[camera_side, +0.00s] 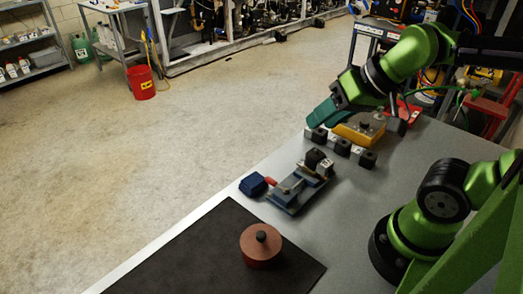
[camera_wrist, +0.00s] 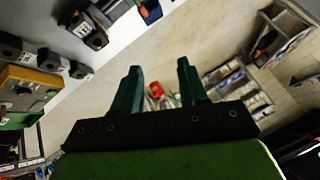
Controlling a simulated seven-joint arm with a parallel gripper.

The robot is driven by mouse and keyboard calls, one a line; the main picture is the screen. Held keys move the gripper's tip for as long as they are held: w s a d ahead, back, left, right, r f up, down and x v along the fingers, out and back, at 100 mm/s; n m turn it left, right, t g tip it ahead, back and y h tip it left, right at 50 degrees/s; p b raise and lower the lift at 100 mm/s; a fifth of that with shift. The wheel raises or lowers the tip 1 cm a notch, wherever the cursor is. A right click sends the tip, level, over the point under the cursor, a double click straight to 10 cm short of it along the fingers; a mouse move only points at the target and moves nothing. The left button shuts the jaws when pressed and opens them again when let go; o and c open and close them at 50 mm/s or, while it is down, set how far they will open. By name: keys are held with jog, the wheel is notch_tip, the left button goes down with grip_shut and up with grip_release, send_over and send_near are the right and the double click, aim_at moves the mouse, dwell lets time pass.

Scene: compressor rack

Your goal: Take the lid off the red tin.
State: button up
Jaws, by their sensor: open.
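The red tin (camera_side: 262,251) stands upright on a dark mat (camera_side: 222,246) at the near end of the table in the side view. Its red lid (camera_side: 261,241) sits on top and has a black knob (camera_side: 262,236). My gripper (camera_side: 318,117) is high at the far part of the table, well away from the tin. In the wrist view my gripper (camera_wrist: 158,75) shows two green fingers apart with nothing between them. The tin is not visible in the wrist view.
A blue-grey fixture (camera_side: 290,192) stands mid-table, with a blue block (camera_side: 253,185) beside it. Several dark-and-grey blocks (camera_side: 343,147) line up near a yellow box (camera_side: 358,131). Bare grey tabletop (camera_side: 345,225) lies right of the fixture. A red bucket (camera_side: 141,83) stands on the floor.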

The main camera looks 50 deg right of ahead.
jog(key=shift+o, duration=0.9)
